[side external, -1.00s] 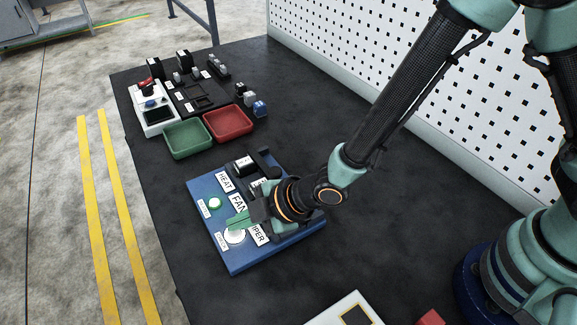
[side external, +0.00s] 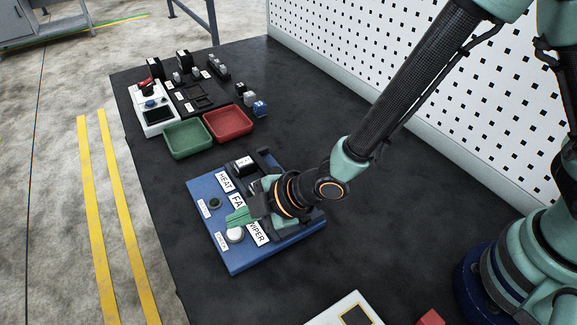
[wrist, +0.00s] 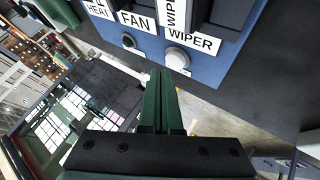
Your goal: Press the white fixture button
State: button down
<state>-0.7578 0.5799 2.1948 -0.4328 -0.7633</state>
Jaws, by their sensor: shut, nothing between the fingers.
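The white fixture button (side external: 235,234) is a round white dome on the front part of the blue panel (side external: 234,264). In the wrist view the white button (wrist: 177,58) shows just beyond my fingertips, near the WIPER label. My gripper (side external: 232,217) is shut and empty, its green fingers above and slightly behind the button in the side view. In the wrist view my gripper (wrist: 161,76) has its fingers together, pointing at the button; I cannot tell the exact gap. A small dark green lamp (side external: 214,203) sits beside the button, unlit.
The panel carries HEAT, FAN and WIPER labels and black rocker switches (side external: 243,165). A green tray (side external: 188,139) and a red tray (side external: 229,123) stand behind it. A white device (side external: 155,116) stands at the back left.

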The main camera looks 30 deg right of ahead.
aim_at(241, 231)
notch_tip(241, 231, up, 6)
dwell(0.9)
jog(key=w+d+r+m+h, duration=0.15)
jog(key=d+r+m, duration=0.35)
jog(key=d, duration=0.5)
jog(key=w+d+r+m+h, duration=0.15)
jog(key=d+r+m, duration=0.3)
jog(key=d, duration=0.55)
jog(key=s+d+r+m+g+h, duration=0.1)
jog(key=s+d+r+m+h, duration=0.2)
jog(key=d, duration=1)
jog(key=s+r+m, duration=0.2)
jog(key=s+m, duration=0.3)
jog(key=s, duration=0.2)
jog(key=shift+d, duration=0.25)
